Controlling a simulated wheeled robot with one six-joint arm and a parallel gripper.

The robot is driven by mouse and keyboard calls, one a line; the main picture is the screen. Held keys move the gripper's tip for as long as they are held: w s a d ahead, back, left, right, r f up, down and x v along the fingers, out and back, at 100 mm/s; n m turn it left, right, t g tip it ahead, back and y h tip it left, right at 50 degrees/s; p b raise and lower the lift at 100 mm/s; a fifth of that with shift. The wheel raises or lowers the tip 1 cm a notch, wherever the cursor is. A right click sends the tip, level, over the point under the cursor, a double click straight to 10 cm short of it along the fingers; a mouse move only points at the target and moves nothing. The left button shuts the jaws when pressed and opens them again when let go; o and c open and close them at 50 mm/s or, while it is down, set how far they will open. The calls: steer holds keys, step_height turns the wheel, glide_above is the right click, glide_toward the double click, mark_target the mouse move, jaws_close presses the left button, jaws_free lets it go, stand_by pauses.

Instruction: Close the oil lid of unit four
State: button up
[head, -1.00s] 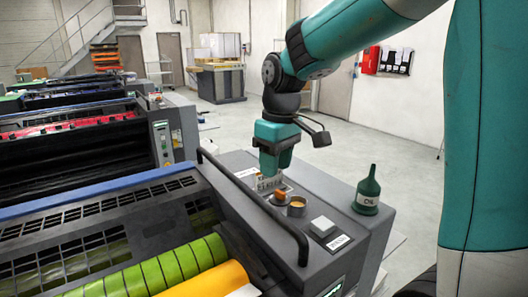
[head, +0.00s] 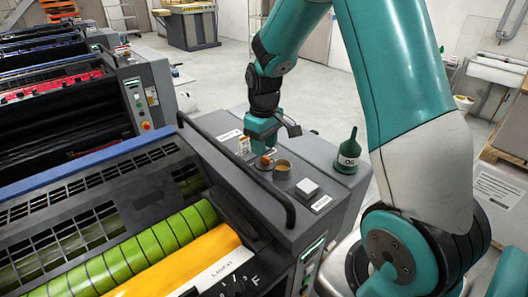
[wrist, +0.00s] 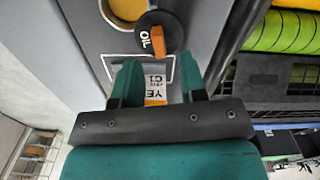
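The oil lid (head: 265,163) is a dark disc marked OIL with an orange knob, on the grey console top. It lies beside the round oil opening (head: 283,168), which is uncovered. The wrist view shows the lid (wrist: 150,38) and the opening with yellow oil (wrist: 127,8) at the top. My gripper (head: 263,151) points down just behind the lid in the head view. In the wrist view its fingers (wrist: 160,75) are apart, short of the orange knob. A card reading YE and C1 (wrist: 155,90) shows between them; I see no grip on it.
A dark green oil can (head: 348,155) stands on the console to the right. A black handrail (head: 240,175) runs along the console's left side, beside green and yellow rollers (head: 140,245).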

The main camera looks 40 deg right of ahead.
mark_target(265, 161)
steer(key=shift+f, duration=1.95)
jaws_close()
